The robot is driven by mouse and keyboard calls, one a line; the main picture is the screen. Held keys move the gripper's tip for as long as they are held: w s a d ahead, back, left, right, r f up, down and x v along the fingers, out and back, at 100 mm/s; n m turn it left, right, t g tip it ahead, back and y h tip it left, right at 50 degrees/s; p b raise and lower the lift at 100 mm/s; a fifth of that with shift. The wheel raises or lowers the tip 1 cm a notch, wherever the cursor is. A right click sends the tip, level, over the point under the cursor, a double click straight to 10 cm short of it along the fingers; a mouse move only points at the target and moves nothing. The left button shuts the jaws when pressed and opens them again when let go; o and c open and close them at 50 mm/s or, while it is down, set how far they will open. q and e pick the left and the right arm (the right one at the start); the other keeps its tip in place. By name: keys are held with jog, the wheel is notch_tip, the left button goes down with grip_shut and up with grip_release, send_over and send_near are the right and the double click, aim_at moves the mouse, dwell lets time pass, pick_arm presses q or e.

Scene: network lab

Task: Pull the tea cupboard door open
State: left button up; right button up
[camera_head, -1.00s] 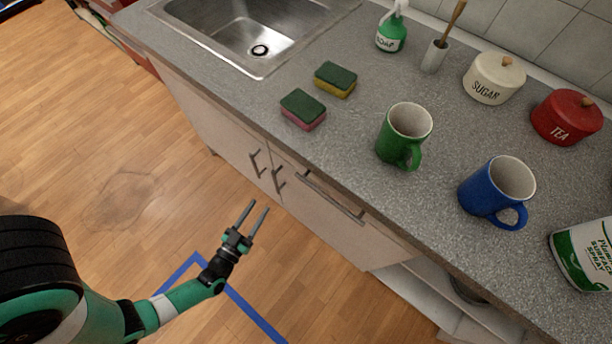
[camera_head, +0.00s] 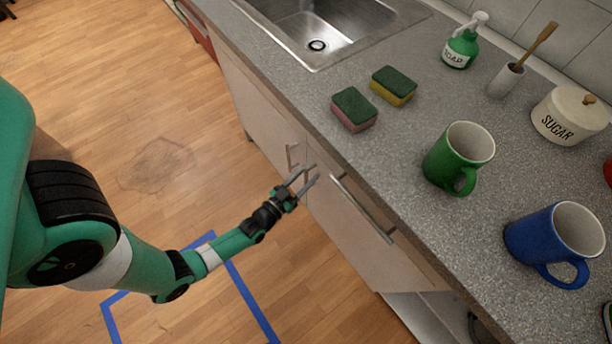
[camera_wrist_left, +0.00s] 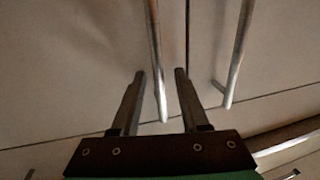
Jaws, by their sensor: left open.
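The cupboard under the counter has two pale doors side by side, with a vertical metal bar handle on each near their shared seam. In the head view, the farther handle (camera_head: 291,157) shows, while my left gripper (camera_head: 304,182) partly covers the nearer one. In the left wrist view, one handle (camera_wrist_left: 154,60) runs down between my open fingertips (camera_wrist_left: 158,75), and the other handle (camera_wrist_left: 239,55) lies right of them. I cannot tell how deep the handle sits between the fingers or whether they touch it. Both doors look shut. My right gripper is not in view.
A horizontal drawer handle (camera_head: 360,208) sits right of my gripper. On the counter (camera_head: 400,140) stand sponges (camera_head: 354,109), a green mug (camera_head: 459,158), a blue mug (camera_head: 556,245) and a sugar jar (camera_head: 570,116). The wooden floor (camera_head: 150,100) before the cupboard is clear.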

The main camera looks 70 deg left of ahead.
pick_arm(q)
grip_shut()
dwell(1.4)
